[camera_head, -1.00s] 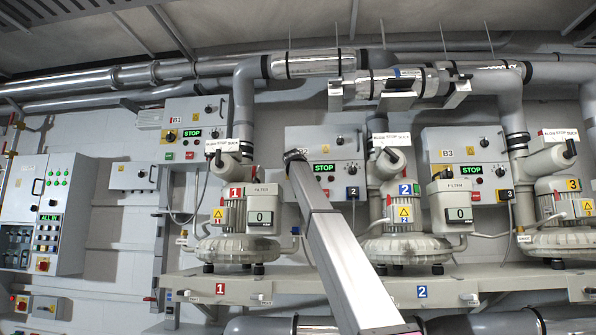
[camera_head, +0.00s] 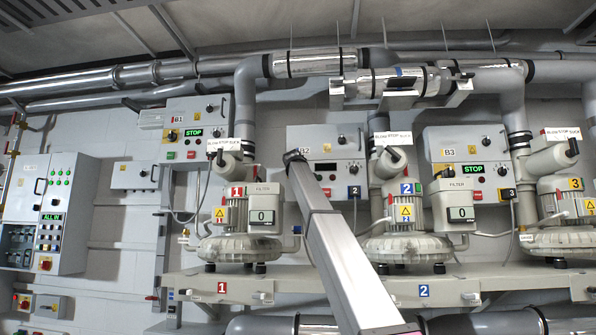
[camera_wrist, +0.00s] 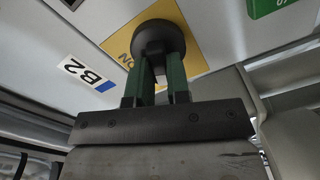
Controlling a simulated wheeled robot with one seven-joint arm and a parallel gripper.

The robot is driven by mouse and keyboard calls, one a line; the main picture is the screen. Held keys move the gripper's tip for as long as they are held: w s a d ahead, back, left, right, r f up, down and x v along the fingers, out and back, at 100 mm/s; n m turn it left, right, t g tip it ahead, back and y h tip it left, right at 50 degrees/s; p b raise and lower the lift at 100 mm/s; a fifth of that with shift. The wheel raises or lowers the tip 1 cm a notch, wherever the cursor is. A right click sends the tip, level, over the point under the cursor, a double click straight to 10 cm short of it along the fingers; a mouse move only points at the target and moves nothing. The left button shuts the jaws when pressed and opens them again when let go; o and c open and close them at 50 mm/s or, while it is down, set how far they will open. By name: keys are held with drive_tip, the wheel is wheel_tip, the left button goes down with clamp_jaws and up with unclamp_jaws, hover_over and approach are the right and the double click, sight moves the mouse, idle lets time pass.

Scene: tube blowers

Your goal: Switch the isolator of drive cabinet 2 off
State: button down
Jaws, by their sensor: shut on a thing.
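Drive cabinet 2 (camera_head: 327,139) is a light grey box labelled B2 on the wall, behind blower 2, and its display (camera_head: 325,166) is dark. Its isolator knob (camera_wrist: 154,38) is black and round, on a yellow plate (camera_wrist: 119,44) in the wrist view. The B2 label (camera_wrist: 87,73) is beside that plate. My gripper (camera_wrist: 158,62) is shut on the knob with its two green fingers. The knob's pointer is hidden, so its exact setting cannot be read. In the head view, my arm's end (camera_head: 293,156) covers the isolator at the cabinet's left side.
Cabinet B1 (camera_head: 180,113) at left and cabinet B3 (camera_head: 470,143) at right both show green STOP displays. Blower 1 (camera_head: 233,247) and blower 2 (camera_head: 405,248) stand on a bench below. Pipes (camera_head: 315,62) run overhead. A green plate (camera_wrist: 268,6) is near the gripper.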

drive_tip(key=shift+f+n, duration=0.15)
drive_tip(key=shift+n, duration=1)
drive_tip(key=shift+f+n, duration=0.1)
drive_tip(key=shift+n, duration=1.05)
drive_tip(key=c, duration=1.1)
unclamp_jaws()
drive_tip(key=shift+s, duration=0.15)
drive_tip(key=s, duration=1)
drive_tip(key=shift+s+a, duration=0.25)
drive_tip(key=shift+s, duration=0.1)
